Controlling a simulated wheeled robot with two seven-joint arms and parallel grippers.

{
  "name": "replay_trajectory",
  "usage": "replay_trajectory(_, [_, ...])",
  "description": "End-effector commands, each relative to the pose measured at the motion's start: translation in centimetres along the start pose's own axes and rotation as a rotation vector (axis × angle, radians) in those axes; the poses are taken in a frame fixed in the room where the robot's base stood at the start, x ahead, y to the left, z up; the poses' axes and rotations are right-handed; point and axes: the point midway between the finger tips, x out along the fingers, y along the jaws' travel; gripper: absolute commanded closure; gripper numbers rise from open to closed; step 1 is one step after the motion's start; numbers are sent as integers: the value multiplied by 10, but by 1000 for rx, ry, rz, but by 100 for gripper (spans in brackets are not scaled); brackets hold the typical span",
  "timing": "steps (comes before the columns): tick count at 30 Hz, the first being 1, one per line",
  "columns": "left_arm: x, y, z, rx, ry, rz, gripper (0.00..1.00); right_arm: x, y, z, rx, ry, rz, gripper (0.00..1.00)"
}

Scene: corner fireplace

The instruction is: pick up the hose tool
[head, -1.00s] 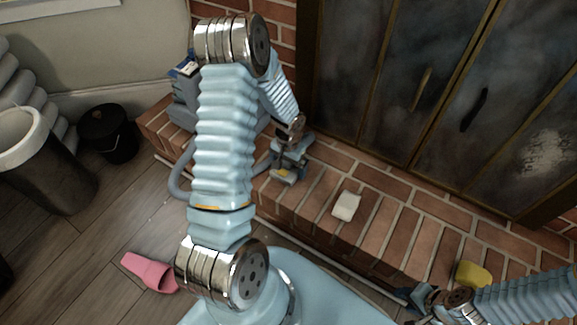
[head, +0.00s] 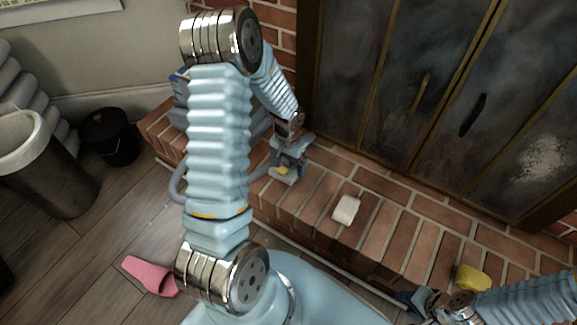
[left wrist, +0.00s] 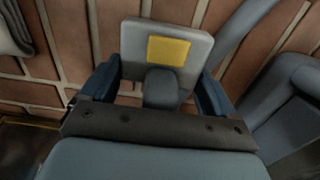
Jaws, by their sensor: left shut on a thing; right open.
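The hose tool (left wrist: 185,44) is a grey head with a yellow square patch. In the left wrist view it sits between the two blue fingers of my left gripper (left wrist: 158,92). My left gripper is shut on it. In the head view the hose tool (head: 284,172) is at the brick hearth, below my left gripper (head: 290,150), partly hidden by it. I cannot tell whether it touches the bricks. A grey hose (head: 177,185) shows behind my left arm. My right gripper (head: 418,303) is open at the lower right, near the hearth's front edge.
A white block (head: 346,209) and a yellow sponge-like thing (head: 472,277) lie on the brick hearth (head: 300,205). Dark fireplace doors (head: 450,90) stand behind. A black bucket (head: 108,137), a tall bin (head: 45,165) and a pink slipper (head: 149,274) are on the floor at left.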

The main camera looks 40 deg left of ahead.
Motion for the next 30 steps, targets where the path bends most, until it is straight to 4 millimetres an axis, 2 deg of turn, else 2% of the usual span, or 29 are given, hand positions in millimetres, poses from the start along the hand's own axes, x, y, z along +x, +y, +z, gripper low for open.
replay_trajectory(6, [-57, 13, 44, 1, 2, 1, 50, -9, -2, -1, 1, 2, 2, 57])
replay_trajectory(9, [-66, 21, 73, 2, -1, 2, 50, -7, -2, -1, 1, 2, 2, 57])
replay_trajectory(15, [-83, 31, 111, 1, -1, 2, 50, -8, -2, -1, 1, 2, 2, 57])
replay_trajectory(21, [-90, 35, 128, 0, -2, 1, 50, -8, -2, -1, 1, 2, 2, 57])
replay_trajectory(29, [-91, 35, 130, 0, -2, 0, 50, -8, -2, -1, 1, 2, 2, 57])
replay_trajectory(30, [-91, 35, 129, 0, -3, 0, 13, -8, -2, -1, 1, 2, 2, 57])
